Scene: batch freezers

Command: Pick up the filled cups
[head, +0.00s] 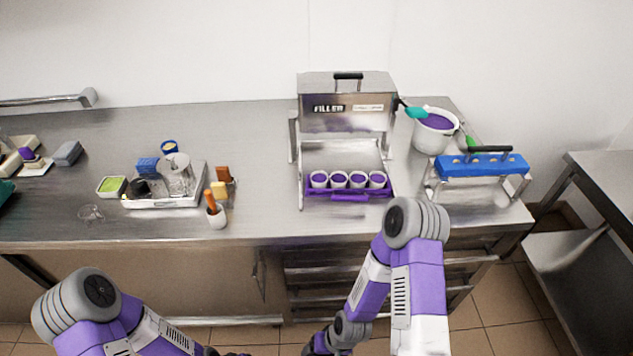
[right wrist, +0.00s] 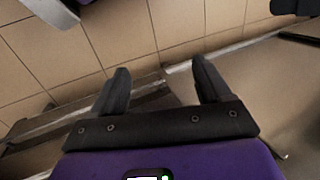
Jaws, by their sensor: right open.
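Several white cups filled with purple (head: 348,180) stand upright in a row in a purple holder (head: 349,197). The holder sits at the front of the steel filler machine (head: 347,105) on the counter. My right gripper (right wrist: 160,70) is open and empty in the right wrist view, with tiled floor behind its fingers. It is low in front of the counter, away from the cups. In the head view its fingers cannot be made out. My left arm comes in at the bottom left; its gripper is outside the picture.
Right of the filler stand a white bucket of purple mix (head: 435,131) and a blue block on a steel stand (head: 482,165). The counter (head: 265,180) between is clear.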

